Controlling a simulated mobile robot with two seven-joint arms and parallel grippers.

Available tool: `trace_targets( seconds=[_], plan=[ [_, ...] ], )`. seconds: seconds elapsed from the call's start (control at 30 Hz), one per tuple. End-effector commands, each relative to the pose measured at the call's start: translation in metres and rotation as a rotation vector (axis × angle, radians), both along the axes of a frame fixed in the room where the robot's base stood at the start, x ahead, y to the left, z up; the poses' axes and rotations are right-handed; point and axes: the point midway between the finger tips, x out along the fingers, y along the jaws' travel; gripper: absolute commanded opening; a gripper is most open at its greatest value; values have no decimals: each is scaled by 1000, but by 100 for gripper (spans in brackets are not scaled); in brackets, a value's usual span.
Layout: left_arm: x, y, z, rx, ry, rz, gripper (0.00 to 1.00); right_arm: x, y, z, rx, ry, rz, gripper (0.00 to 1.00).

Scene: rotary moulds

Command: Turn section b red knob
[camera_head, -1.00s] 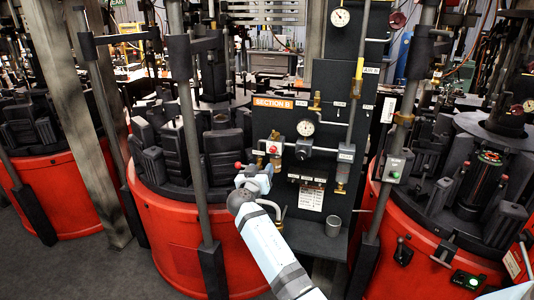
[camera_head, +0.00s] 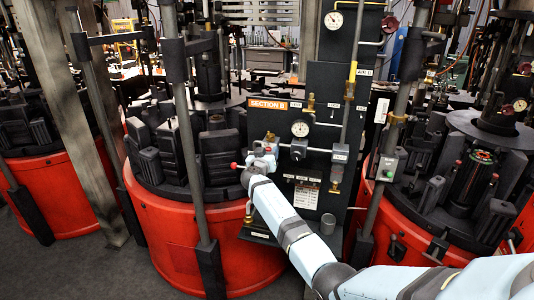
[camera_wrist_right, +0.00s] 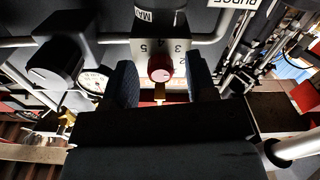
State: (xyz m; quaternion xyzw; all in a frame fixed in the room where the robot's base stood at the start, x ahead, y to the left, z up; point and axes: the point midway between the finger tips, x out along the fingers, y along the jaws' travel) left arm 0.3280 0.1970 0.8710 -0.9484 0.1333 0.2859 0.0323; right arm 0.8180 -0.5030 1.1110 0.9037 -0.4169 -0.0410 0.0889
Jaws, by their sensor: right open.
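In the right wrist view a small red knob (camera_wrist_right: 160,68) sits on a white plate with numbers around it. My right gripper (camera_wrist_right: 162,78) is open, with one dark finger on each side of the knob. I cannot tell whether the fingers touch it. In the head view my right gripper (camera_head: 260,160) is up at the dark panel, below the orange SECTION B sign (camera_head: 269,104), and largely hides the knob. My left gripper is not in view.
A dark knob (camera_wrist_right: 55,64) and a gauge (camera_wrist_right: 93,82) lie left of the red knob in the wrist view. Pipes cross the panel. In the head view a gauge (camera_head: 300,128) is up and right of my gripper. A red mould base (camera_head: 160,235) stands left.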

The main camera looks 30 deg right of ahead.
Motion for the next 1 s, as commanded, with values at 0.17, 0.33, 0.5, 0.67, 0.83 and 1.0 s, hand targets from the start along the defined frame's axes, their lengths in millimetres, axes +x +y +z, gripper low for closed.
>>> trace_targets(
  seconds=[0.17, 0.33, 0.5, 0.67, 0.83, 1.0],
  plan=[
    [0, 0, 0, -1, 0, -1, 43, 0, 0, 0, 0, 0, 0, 31],
    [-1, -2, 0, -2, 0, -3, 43, 0, 0, 0, 0, 0, 0, 2],
    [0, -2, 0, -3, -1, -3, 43, 0, 0, 0, -5, 5, 0, 2],
    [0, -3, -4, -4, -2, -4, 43, 0, 0, -2, -31, 35, 0, 2],
    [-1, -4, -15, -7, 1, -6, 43, 0, 1, -3, -90, 104, 0, 2],
    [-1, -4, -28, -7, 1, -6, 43, 0, 1, -4, -182, 212, 0, 2]
  ],
)
